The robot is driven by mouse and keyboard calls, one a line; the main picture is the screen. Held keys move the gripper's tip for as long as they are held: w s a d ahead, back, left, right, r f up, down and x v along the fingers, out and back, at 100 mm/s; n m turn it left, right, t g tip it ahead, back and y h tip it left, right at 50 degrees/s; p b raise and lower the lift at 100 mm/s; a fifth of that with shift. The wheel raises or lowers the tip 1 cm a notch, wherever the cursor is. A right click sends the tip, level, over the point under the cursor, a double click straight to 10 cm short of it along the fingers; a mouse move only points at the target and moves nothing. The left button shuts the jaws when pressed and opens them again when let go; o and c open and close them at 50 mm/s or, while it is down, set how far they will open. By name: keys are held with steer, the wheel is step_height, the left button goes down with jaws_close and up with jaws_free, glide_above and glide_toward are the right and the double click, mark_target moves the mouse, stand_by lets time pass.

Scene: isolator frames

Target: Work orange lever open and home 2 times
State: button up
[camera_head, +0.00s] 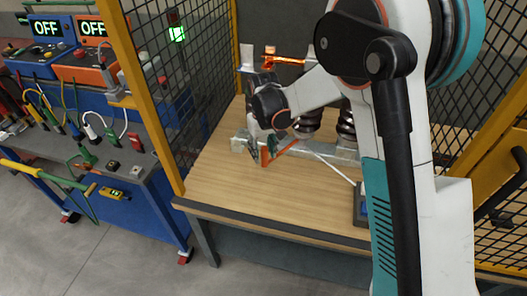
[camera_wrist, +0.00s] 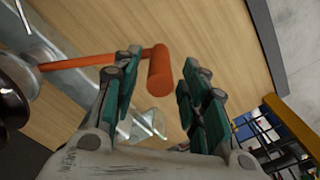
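The orange lever (camera_wrist: 100,59) shows in the wrist view as a bar reaching in from the left, with a thick cylindrical handle (camera_wrist: 160,70) at its end. My gripper (camera_wrist: 160,78) is open. The handle stands between and just beyond its two green-padded fingers, and I see no clear grip on it. In the head view the lever (camera_head: 284,148) slants up to the right from my gripper (camera_head: 262,156), low over the table beside the isolator frame. My wrist and arm hide part of the frame.
The isolator frame has a grey metal base rail (camera_head: 343,152) and dark ribbed insulators (camera_head: 308,122). An orange bar (camera_head: 284,61) sits higher at the back. The wooden table (camera_head: 232,185) is bare at front left. Yellow-framed mesh fences (camera_head: 150,55) stand on both sides.

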steer(key=shift+s, duration=0.15)
step_height(320, 180, up, 12)
steer(key=shift+d+r, duration=0.1)
stand_by(0.4)
stand_by(0.3)
